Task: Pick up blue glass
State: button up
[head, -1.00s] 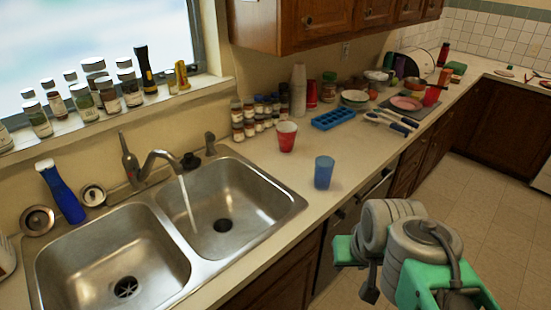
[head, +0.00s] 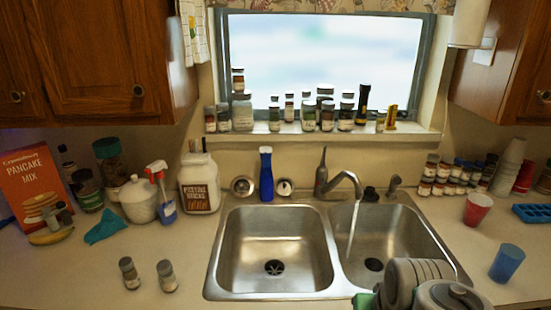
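The blue glass (head: 507,263) stands upright on the counter to the right of the sink, near the right edge of the head view. It looks like a plain blue tumbler, and nothing touches it. Part of my arm shows at the bottom right, in front of the right basin and to the left of the glass. My gripper's fingers are outside the picture, so their state does not show.
Spice jars (head: 447,178) and stacked white cups (head: 508,167) line the wall. Water runs from the faucet (head: 343,183) into the right basin. Counter around the glass is clear.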

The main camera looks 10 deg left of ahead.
aim_at(509, 257)
jog(key=z, duration=1.3)
jog(key=k, duration=0.5)
jog(key=z, duration=0.85)
jog(key=i, duration=0.75)
jog(key=u, duration=2.15)
jog(key=i, duration=0.45)
jog(key=u, duration=0.1)
